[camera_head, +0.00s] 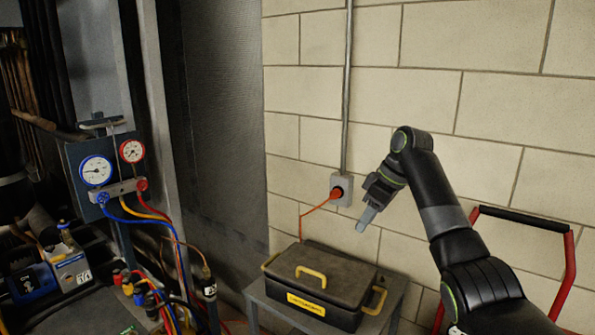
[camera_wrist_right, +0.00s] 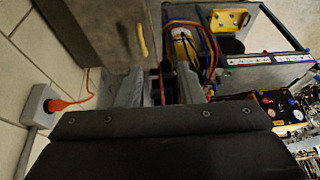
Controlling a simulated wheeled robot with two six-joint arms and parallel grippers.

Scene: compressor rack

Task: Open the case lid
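The case (camera_head: 322,283) is dark with yellow handles and a yellow label on its front, and it sits on a small grey stand. Its lid (camera_head: 335,262) looks shut, with a yellow handle (camera_head: 311,273) on top. My right gripper (camera_head: 367,218) is above and behind the case, pointing down and left, apart from it. In the right wrist view, its two fingers (camera_wrist_right: 160,88) are spread with a gap and nothing held between them. A yellow handle (camera_wrist_right: 142,40) shows beyond the fingers there. I cannot make out my left gripper.
An orange plug in a wall socket (camera_head: 341,188) has a cord running down behind the case. A red-framed cart (camera_head: 568,270) stands at right. A gauge manifold (camera_head: 122,188) with coloured hoses stands at left. The block wall is close behind.

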